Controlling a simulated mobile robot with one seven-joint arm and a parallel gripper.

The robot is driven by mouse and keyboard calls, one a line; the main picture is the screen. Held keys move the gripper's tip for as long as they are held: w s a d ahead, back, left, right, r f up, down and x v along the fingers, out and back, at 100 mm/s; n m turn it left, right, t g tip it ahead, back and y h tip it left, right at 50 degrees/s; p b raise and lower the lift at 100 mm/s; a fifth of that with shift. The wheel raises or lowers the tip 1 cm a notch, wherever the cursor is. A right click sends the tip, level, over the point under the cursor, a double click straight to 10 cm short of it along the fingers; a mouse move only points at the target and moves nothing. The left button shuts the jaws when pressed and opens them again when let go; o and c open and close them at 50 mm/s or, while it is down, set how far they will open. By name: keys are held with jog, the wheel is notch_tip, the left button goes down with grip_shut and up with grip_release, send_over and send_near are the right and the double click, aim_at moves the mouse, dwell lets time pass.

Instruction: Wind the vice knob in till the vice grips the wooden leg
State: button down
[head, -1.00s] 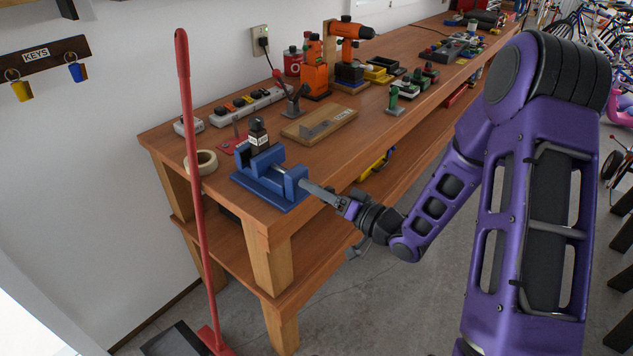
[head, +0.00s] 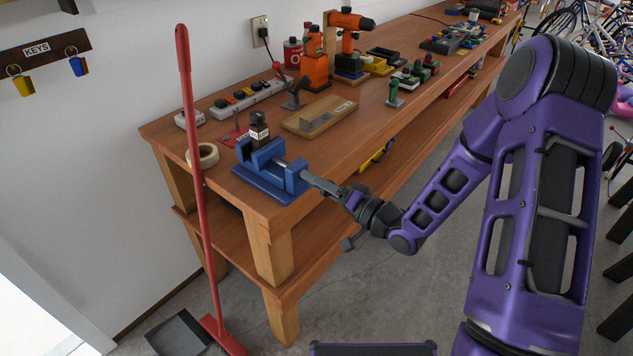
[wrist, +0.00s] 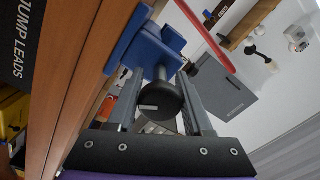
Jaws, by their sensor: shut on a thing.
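The blue vice (head: 262,182) sits on the near corner of the workbench. A dark upright piece with a white label (head: 258,128) stands at its jaws. I cannot make out a plain wooden leg or whether the jaws touch this piece. The vice's round dark knob (wrist: 160,100) sits between my two grey fingers in the wrist view, on a shaft running to the blue vice body (wrist: 150,50). My gripper (head: 312,181) reaches the vice from the front right and is shut on the knob. In the head view my fingers hide the knob.
A tape roll (head: 203,156) lies left of the vice. A wooden board (head: 320,117) lies behind it. A red-handled broom (head: 196,200) stands in front of the bench's left end, beside a dark dustpan (head: 178,335).

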jog(key=shift+c, duration=1.9)
grip_release()
jog(key=v, duration=1.7)
jog(key=shift+s, duration=0.25)
jog(key=shift+w+d+f, duration=0.1)
jog(key=shift+d, duration=0.05)
